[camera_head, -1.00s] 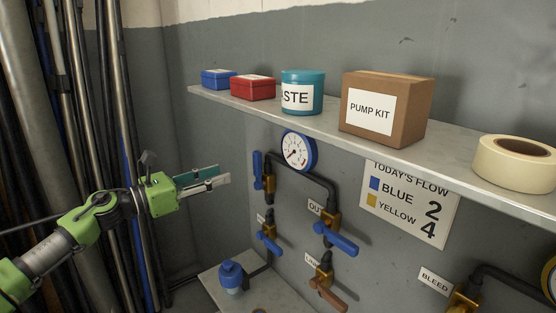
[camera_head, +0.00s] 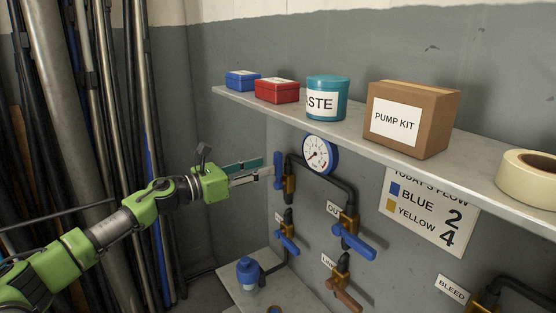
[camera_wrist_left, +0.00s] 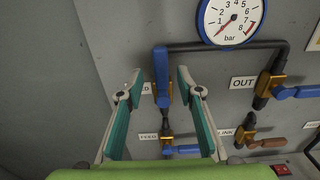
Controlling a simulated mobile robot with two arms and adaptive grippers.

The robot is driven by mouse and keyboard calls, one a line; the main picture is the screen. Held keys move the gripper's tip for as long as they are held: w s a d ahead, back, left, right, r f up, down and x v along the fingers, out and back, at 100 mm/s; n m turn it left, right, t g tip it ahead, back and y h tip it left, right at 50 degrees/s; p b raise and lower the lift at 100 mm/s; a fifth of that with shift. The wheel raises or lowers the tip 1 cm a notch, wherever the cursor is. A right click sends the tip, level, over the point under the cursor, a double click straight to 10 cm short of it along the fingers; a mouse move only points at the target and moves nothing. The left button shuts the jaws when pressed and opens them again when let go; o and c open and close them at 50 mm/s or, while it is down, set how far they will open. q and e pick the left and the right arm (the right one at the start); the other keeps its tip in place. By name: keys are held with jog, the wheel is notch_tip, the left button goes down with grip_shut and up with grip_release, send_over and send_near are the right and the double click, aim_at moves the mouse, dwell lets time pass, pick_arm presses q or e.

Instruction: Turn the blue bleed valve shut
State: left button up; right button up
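The blue bleed valve (camera_head: 278,170) is the upper-left valve on the grey wall panel, with a brass body and its blue handle upright. In the left wrist view its handle (camera_wrist_left: 161,76) shows between my two fingertips, beside a label partly hidden by a finger that ends in "ED". My left gripper (camera_head: 262,168) reaches in from the left, its tips close to the handle. In the left wrist view the gripper (camera_wrist_left: 158,85) is open and empty, one finger on each side of the handle; I cannot tell whether they touch it. My right gripper is not in view.
A pressure gauge (camera_head: 321,154) and a shelf (camera_head: 350,141) are above. A blue feed valve (camera_head: 288,242), a blue out valve (camera_head: 355,241) and an orange-brown link lever (camera_head: 345,295) are close by. Dark pipes (camera_head: 325,179) join the valves. Poles stand at the left.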

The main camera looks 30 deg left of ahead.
aim_at(275, 162)
pick_arm(q)
jog(key=shift+w+d+r+p, duration=0.15)
jog(key=shift+w+p, duration=0.1)
jog(key=shift+w, duration=0.15)
jog(key=shift+w+d+r+p, duration=0.15)
jog(key=shift+w+p, duration=0.05)
jog(key=shift+w, duration=0.2)
jog(key=p+x, duration=0.1)
jog(key=x, duration=0.2)
jog(key=shift+w+d+f+p, duration=0.1)
jog(key=shift+w+d+p, duration=0.05)
jog(key=shift+p, duration=0.25)
jog(key=shift+w+d+f, duration=0.2)
jog(key=shift+w+d, duration=0.05)
jog(key=shift+w, duration=0.25)
grip_shut()
